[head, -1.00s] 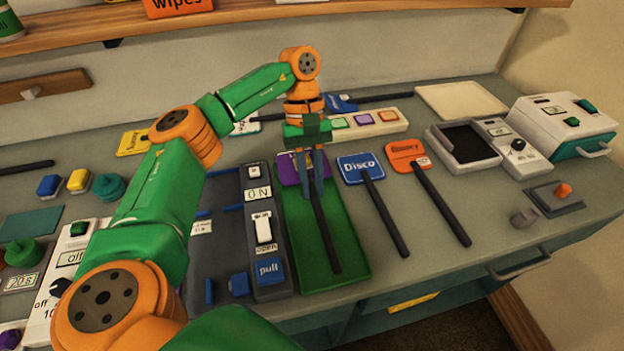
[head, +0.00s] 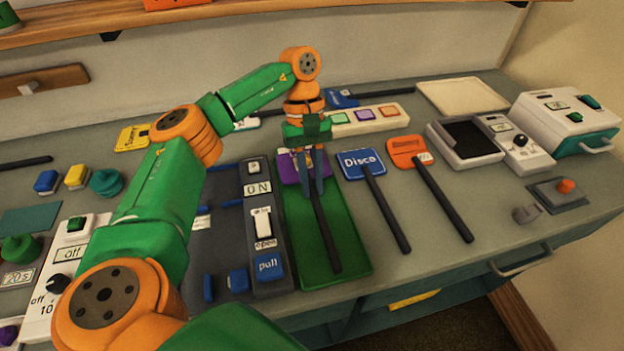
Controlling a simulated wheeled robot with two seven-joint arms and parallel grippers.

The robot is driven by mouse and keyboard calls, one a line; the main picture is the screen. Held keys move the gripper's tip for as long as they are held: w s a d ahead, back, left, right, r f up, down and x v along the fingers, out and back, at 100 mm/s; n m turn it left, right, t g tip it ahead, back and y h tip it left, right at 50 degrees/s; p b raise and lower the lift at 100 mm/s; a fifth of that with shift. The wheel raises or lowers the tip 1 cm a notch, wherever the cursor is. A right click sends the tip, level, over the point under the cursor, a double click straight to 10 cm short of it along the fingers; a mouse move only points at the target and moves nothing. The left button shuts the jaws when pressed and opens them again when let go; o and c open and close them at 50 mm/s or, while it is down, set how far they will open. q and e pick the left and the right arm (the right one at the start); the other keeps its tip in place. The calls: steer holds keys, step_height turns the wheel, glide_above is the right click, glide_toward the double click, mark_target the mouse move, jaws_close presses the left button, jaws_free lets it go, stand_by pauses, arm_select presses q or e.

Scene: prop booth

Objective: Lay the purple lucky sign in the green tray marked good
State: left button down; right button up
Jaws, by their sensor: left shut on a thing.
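The purple sign (head: 288,170) with a black handle (head: 325,232) lies over the green tray (head: 345,265). Its purple head is at the tray's far end and its handle points toward the near edge. My left gripper (head: 311,188) points down over the tray and is shut on the sign where the handle meets the head. The gripper hides part of the head and its lettering. I cannot tell whether the sign touches the tray floor. The word marking the tray does not show. My right gripper is not in view.
A blue Disco sign (head: 361,163) and an orange sign (head: 408,151) lie right of the tray. A dark panel with switches (head: 262,190) stands close on its left. A strip of coloured buttons (head: 366,117) lies behind. Bare counter shows at the front right.

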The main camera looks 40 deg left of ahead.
arm_select(q)
steer(key=shift+f+b, duration=0.4)
steer(key=shift+f, duration=0.35)
stand_by(1.2)
stand_by(0.3)
steer(key=c, duration=0.6)
jaws_free()
step_height(320, 180, up, 8)
steer(key=p, duration=0.7)
steer(key=shift+r, duration=0.1)
